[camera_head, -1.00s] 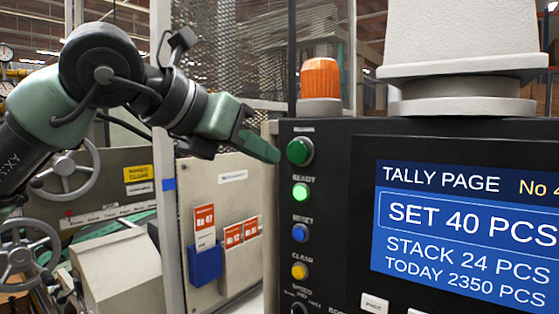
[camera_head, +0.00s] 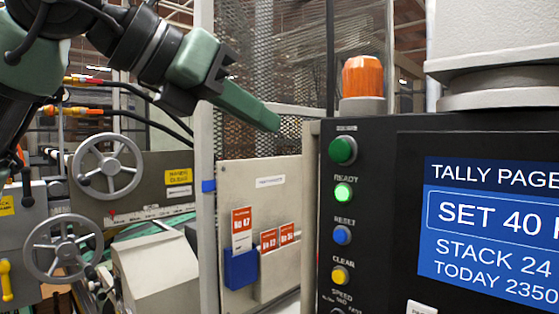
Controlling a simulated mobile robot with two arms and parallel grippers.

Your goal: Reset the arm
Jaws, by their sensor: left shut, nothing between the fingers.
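My left arm comes in from the upper left, dark green and black. Its gripper (camera_head: 272,122) is shut and empty, with its tip pointing right and down. The tip shows to the left of the black control panel (camera_head: 385,180), apart from its buttons in the picture. The panel has a green button (camera_head: 343,150) at the top, a lit green READY lamp (camera_head: 343,192), a blue RESET button (camera_head: 342,235) and a yellow CLEAR button (camera_head: 341,275). A blue screen (camera_head: 490,230) reads TALLY PAGE, partly cut off at the right. My right gripper is not in view.
An orange beacon (camera_head: 363,76) stands behind the panel's top. A mesh guard (camera_head: 260,60) and a pale cabinet (camera_head: 258,190) with a blue card holder (camera_head: 241,267) are behind the gripper. Two handwheels (camera_head: 107,166) are at the left. A white machine housing (camera_head: 490,40) is upper right.

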